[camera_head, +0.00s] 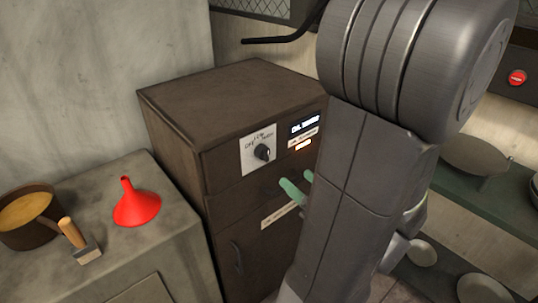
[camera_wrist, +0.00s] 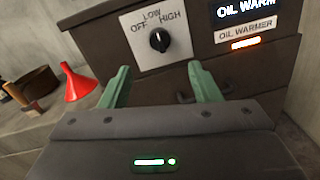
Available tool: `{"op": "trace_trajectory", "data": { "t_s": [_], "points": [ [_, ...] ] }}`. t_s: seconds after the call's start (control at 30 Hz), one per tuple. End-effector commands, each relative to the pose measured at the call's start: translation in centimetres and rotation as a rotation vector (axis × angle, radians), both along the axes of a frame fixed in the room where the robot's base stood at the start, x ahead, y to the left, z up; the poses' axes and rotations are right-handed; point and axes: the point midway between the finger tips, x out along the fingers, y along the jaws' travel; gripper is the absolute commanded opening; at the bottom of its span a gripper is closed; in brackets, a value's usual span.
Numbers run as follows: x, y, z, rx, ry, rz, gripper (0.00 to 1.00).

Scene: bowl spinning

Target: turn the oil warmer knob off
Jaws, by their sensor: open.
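The oil warmer is a dark brown cabinet (camera_head: 225,103) with a lit "OIL WARMER" display and a glowing orange light (camera_wrist: 246,43). Its black knob (camera_head: 263,152) sits on a white plate marked OFF, LOW and HIGH. In the wrist view the knob (camera_wrist: 159,40) shows just beyond my fingertips; its exact setting is hard to read. My gripper (camera_wrist: 160,68) is open and empty, with green fingers spread apart below the knob and not touching it. In the head view my gripper (camera_head: 297,179) is partly hidden by my arm, right of and below the knob.
A grey counter (camera_head: 165,178) at left holds a red funnel (camera_head: 137,205), a brown pot (camera_head: 27,214) and a wooden-handled tool (camera_head: 76,238). Dark handles are on the cabinet front below the knob. A green shelf with dishes (camera_head: 474,155) stands at right. The space before the knob looks clear.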

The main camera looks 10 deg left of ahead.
Motion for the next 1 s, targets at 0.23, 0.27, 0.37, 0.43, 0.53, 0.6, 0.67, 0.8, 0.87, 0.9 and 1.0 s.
{"op": "trace_trajectory", "data": {
  "t_s": [0.23, 0.27, 0.37, 0.43, 0.53, 0.6, 0.67, 0.8, 0.87, 0.9, 1.0],
  "points": [
    [1.8, 2.2, 0.0, -0.002, -0.001, 0.006, 0.57],
    [2.0, 2.4, 0.0, -0.003, 0.0, 0.006, 0.57],
    [2.7, 3.3, 0.0, -0.003, 0.0, 0.006, 0.57],
    [3.3, 3.9, -0.1, -0.003, 0.0, 0.006, 0.57],
    [4.0, 4.8, -0.1, -0.003, 0.001, 0.007, 0.57],
    [4.6, 5.4, -0.1, -0.002, 0.0, 0.006, 0.57],
    [5.1, 6.0, -0.1, -0.003, 0.0, 0.006, 0.57],
    [6.2, 7.3, -0.1, -0.003, 0.0, 0.006, 0.57],
    [6.7, 7.7, -0.1, -0.003, 0.0, 0.005, 0.57],
    [7.0, 8.0, -0.1, -0.003, -0.001, 0.006, 0.57],
    [7.6, 8.6, -0.1, -0.004, -0.001, 0.005, 0.57]
  ]
}}
